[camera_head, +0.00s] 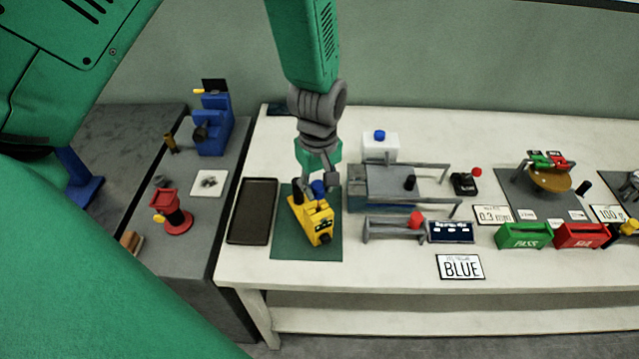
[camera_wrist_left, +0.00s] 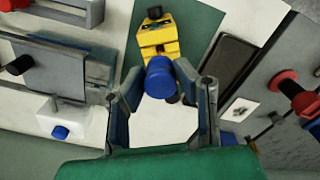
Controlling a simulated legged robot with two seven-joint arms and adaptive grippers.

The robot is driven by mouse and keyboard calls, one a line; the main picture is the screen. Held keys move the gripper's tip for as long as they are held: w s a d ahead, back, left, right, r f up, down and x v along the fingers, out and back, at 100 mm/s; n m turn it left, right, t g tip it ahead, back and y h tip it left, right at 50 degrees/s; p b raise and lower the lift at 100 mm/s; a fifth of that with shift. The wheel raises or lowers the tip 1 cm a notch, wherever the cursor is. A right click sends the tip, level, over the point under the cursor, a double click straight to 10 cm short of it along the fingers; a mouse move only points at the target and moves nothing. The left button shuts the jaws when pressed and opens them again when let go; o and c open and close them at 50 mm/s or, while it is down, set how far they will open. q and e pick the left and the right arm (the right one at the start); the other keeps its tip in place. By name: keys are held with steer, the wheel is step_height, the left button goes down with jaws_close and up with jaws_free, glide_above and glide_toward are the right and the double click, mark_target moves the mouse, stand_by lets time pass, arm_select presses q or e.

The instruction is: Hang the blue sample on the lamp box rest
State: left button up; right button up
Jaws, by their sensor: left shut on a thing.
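The blue sample (camera_head: 318,188) is a short blue round piece at the yellow device (camera_head: 312,218) on the green mat. In the left wrist view the blue sample (camera_wrist_left: 160,77) sits between my left fingers, in front of the yellow device (camera_wrist_left: 158,38). My left gripper (camera_head: 328,181) comes down from above and is shut on the blue sample; I cannot tell whether it still touches the yellow device. A grey box with long grey bars (camera_head: 385,183) stands to the right; which part is the lamp box rest is not clear. My right gripper is not in view.
A dark tray (camera_head: 252,211) lies left of the mat. A white box (camera_head: 380,147) with a blue knob stands behind the grey box. A low grey stand (camera_head: 392,231) with a red piece is in front. A BLUE sign (camera_head: 460,267) is at the front; bins (camera_head: 524,236) are farther right.

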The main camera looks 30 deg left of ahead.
mark_target(319, 200)
arm_select(q)
steer(key=shift+f+b, duration=1.3)
steer(key=shift+f, duration=1.15)
steer(key=o, duration=1.1)
steer(key=shift+r, duration=0.15)
step_height(319, 200, up, 12)
steer(key=shift+w+f, duration=0.1)
steer(key=shift+f, duration=0.1)
